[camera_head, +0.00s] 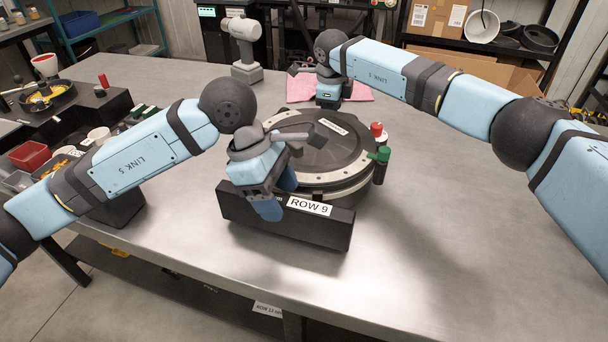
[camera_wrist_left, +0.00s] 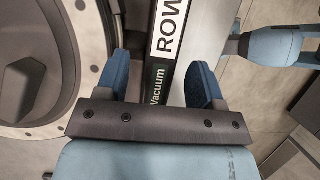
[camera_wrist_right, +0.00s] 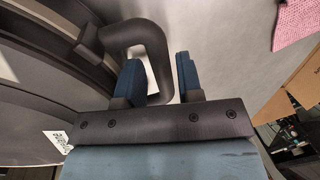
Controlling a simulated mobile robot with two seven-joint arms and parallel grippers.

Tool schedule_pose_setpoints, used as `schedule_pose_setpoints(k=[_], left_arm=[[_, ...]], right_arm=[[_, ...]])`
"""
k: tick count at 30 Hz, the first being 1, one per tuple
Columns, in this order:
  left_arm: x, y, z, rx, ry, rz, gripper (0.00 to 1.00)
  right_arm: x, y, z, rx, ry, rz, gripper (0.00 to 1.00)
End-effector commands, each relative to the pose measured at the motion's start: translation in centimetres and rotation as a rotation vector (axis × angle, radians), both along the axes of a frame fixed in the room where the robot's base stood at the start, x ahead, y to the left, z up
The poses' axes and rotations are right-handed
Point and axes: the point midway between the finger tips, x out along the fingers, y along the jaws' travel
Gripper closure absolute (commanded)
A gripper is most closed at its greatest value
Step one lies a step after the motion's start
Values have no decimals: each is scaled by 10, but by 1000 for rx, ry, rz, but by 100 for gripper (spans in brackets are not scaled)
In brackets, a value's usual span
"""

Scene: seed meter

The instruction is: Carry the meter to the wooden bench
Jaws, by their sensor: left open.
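The meter (camera_head: 327,153) is a round dark disc in a pale bolted ring, with a black front bar labelled ROW 9 (camera_head: 310,206). It rests on the grey metal table. My left gripper (camera_head: 277,195) is open, its blue fingers on either side of the front bar; the left wrist view shows the bar and a Vacuum label between the fingers (camera_wrist_left: 160,85). My right gripper (camera_head: 328,98) is behind the meter. In the right wrist view its fingers (camera_wrist_right: 162,80) stand close on both sides of a dark curved handle (camera_wrist_right: 145,35). I cannot identify a wooden bench.
Red and green knobs (camera_head: 380,153) stick out on the meter's right. Trays, bins and cups crowd the left. The metal table (camera_head: 440,215) is clear at the right.

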Motion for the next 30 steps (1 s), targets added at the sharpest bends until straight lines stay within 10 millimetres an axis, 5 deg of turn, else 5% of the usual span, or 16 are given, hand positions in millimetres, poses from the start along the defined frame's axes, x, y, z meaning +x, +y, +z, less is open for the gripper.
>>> schedule_pose_setpoints(k=[11,16,20,30], left_arm=[[-1,-2,-5,0,-1,0,38],[-1,-2,-5,0,-1,0,73],[-1,-2,-5,0,-1,0,100],[0,-2,-1,-2,-2,1,100]], right_arm=[[1,-1,-5,0,0,0,66],[1,-1,-5,0,0,0,100],[1,0,-5,0,0,0,100],[1,0,-1,0,-2,0,100]])
